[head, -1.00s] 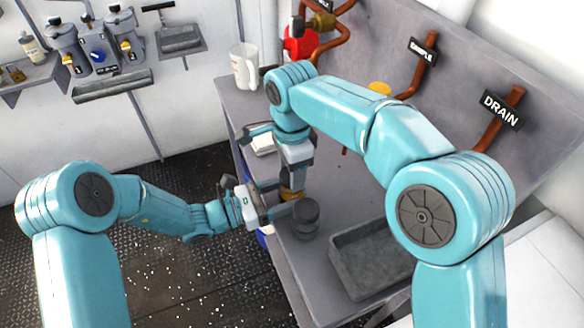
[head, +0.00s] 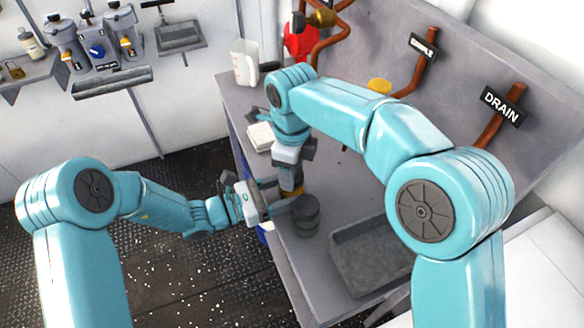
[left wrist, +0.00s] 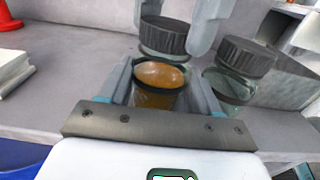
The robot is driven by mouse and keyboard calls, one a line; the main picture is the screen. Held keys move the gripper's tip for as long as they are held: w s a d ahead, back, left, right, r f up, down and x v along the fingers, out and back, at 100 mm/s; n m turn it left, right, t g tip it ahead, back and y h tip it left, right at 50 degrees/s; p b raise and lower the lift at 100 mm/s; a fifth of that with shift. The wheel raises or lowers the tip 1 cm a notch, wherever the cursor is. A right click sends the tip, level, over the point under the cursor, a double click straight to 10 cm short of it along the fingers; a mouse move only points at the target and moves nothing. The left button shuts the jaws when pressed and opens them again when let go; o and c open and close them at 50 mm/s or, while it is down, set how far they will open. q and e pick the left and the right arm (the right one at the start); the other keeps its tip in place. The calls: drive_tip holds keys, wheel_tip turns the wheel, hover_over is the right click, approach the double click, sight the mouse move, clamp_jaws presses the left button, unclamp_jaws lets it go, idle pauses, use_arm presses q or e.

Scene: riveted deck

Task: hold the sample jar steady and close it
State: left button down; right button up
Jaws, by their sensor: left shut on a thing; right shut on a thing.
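The sample jar (left wrist: 157,98) is glass with amber contents and an open mouth, upright between my left gripper's fingers. My left gripper (left wrist: 162,82) is shut on it. In the head view the jar (head: 288,194) is a small amber patch, mostly hidden by both grippers. A dark ridged lid (left wrist: 163,36) is between the fingers of my right gripper (left wrist: 180,40), which is shut on it. In the left wrist view the lid shows above and beyond the jar's mouth, apart from it. My right gripper (head: 291,178) points down above my left gripper (head: 281,195) in the head view.
A second jar with a dark lid (left wrist: 246,52) stands close on the right; it also shows in the head view (head: 306,215). A grey tray (head: 340,277) is farther right on the bench (head: 290,262). A white jug (head: 244,62) stands at the back.

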drive_tip(key=m, duration=0.4)
drive_tip(key=shift+m, duration=0.3)
drive_tip(key=o, duration=1)
drive_tip(key=shift+r, duration=2.3)
